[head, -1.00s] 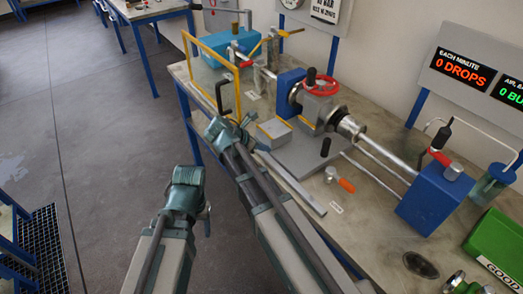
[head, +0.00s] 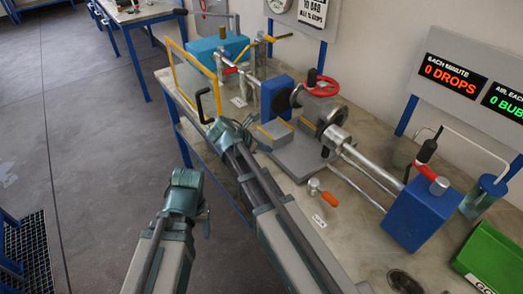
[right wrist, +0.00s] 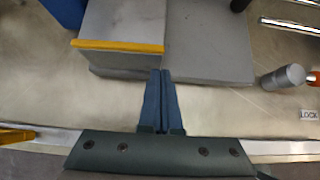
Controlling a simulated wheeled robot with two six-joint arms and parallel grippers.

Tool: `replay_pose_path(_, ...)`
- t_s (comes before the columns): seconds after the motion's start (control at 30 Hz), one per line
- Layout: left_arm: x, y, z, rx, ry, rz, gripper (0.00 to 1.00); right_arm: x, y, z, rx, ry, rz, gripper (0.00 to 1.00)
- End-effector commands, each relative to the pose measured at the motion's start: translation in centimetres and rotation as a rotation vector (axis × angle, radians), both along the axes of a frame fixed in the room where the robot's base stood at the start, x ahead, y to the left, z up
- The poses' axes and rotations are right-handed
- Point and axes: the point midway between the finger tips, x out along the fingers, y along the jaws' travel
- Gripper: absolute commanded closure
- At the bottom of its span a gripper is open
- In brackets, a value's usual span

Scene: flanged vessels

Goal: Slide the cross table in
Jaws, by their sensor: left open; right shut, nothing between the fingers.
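The cross table looks to be the grey block (head: 273,134) with a yellow front edge, on a grey base plate (head: 298,160) below the red-wheeled valve. In the right wrist view the block (right wrist: 122,30) lies just ahead of my fingers, its yellow edge level. My right gripper (head: 246,127) is shut and empty, its fingertips (right wrist: 160,72) close to the block's front face; I cannot tell whether they touch. My left gripper (head: 187,178) is open and empty, away from the bench over the floor.
A red handwheel (head: 320,86) tops the valve. A black-handled crank (head: 208,103) and a yellow frame (head: 196,66) stand left of the block. An orange-handled lever (head: 323,193) lies right of the plate. A blue block (head: 418,214) and green box (head: 490,258) stand further right.

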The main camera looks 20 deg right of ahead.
Motion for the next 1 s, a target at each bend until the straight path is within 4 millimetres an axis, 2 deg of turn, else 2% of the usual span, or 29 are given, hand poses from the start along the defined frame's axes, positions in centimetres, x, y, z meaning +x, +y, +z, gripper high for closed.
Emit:
replay_pose_path(0.3,0.0,0.0,0.0,0.0,0.0,0.0,0.39,2.1,-5.7,0.0,-0.001,0.0,-0.004,1.0)
replay_pose_path(0.43,0.0,0.0,0.0,0.0,0.0,0.0,0.39,2.7,-7.3,0.0,0.0,0.0,-0.003,1.0)
replay_pose_path(0.7,0.0,0.0,0.0,0.0,0.0,0.0,0.39,3.3,-9.0,0.0,0.0,0.0,0.0,1.0)
replay_pose_path(1.0,0.0,0.0,0.0,0.0,0.0,0.0,0.39,3.4,-9.3,0.1,-0.005,-0.002,0.0,1.0)
